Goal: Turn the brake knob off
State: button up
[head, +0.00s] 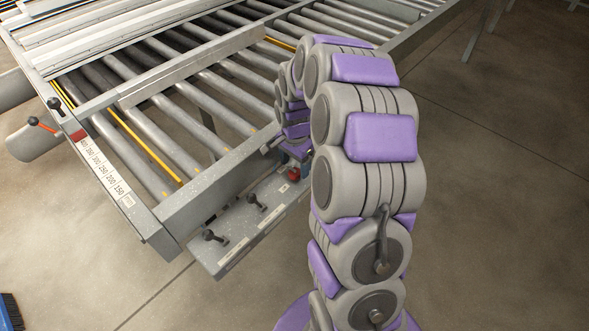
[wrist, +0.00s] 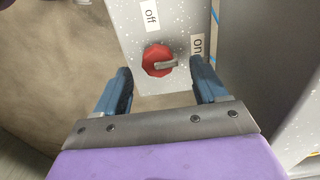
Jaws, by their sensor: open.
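The brake knob (wrist: 154,55) is a red, many-sided disc with a grey pointer on a speckled grey panel. Its pointer aims right, roughly toward the "on" label (wrist: 197,45). The "off" label (wrist: 150,15) is above the knob in the wrist view. My gripper (wrist: 162,68) is open, with one blue finger to the left of the knob and one to the right. Gaps show between the knob and both fingers. The height of the fingertips above the panel is hard to tell. In the head view a small red part of the knob (head: 293,174) shows beside my arm, which hides my fingers.
The grey control panel (head: 240,243) also carries several black lever handles (head: 213,236). The floor (head: 500,200) at right is clear.

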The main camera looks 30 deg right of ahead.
jog(key=shift+f, duration=1)
jog(key=shift+r, duration=0.1)
jog(key=c, duration=1.1)
